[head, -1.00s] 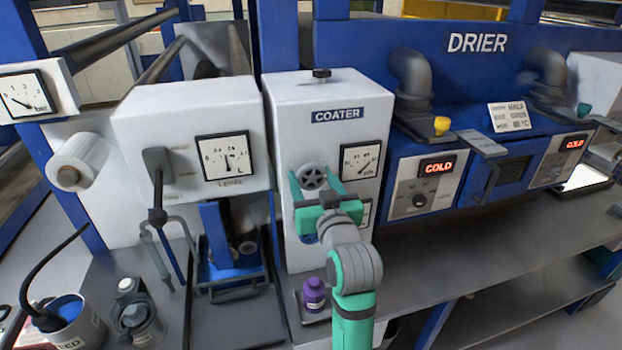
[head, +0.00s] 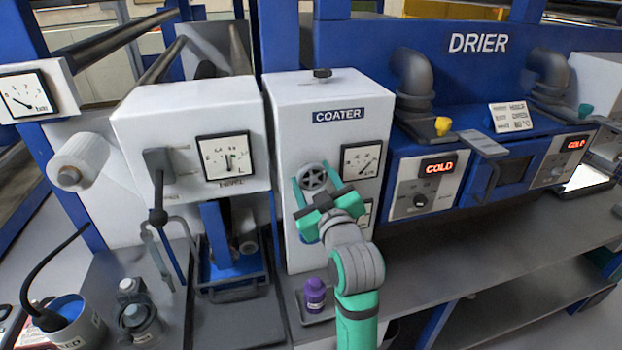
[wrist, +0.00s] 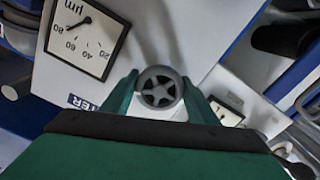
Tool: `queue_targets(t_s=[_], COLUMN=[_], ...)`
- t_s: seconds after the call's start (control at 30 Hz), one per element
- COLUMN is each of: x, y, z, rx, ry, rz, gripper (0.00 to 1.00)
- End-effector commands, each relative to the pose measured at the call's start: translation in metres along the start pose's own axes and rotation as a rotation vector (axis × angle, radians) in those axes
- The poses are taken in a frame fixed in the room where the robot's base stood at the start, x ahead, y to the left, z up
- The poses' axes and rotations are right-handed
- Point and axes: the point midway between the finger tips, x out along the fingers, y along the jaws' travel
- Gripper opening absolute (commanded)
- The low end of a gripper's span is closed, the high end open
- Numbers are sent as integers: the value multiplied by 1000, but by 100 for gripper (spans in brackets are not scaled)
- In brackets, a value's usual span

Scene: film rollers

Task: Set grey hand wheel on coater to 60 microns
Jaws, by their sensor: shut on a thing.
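The grey hand wheel (head: 313,177) is on the front of the white coater (head: 335,100), below its label. My green gripper (head: 315,190) is shut on the wheel, one finger on each side of its rim. In the wrist view, the spoked wheel (wrist: 159,90) sits between the two fingertips (wrist: 160,86). The micron dial (head: 361,160) is right of the wheel. In the wrist view, this dial (wrist: 88,37) appears turned over, with its needle close to the 80 mark.
A second coater dial (head: 364,213), lower down, is partly hidden by my gripper. A purple bottle (head: 315,294) stands on the tray below. The drier (head: 478,75) is to the right, and a lever (head: 157,190) is on the machine to the left.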

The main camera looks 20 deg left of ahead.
Motion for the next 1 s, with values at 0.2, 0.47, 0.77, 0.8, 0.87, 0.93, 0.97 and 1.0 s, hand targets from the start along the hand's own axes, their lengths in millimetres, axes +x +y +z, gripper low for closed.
queue_targets(t_s=[0.2, 0.47, 0.77, 0.8, 0.87, 0.93, 0.97, 1.0], x=[0, 0, 1, 1, 1, 1, 1, 1], y=[1, -1, -2, -3, -2, -3, -2, -3], z=[0, -1, -2, -2, -2, -2, -2, -2], rx=[-182, -342, -429, -433, -437, -439, -440, -440], ry=[0, 2, 4, 4, 4, 4, 4, 4], rz=[-1, -4, -7, -7, -7, -7, -7, -7], gripper=[31, 31, 31, 31, 31, 31, 31, 31])
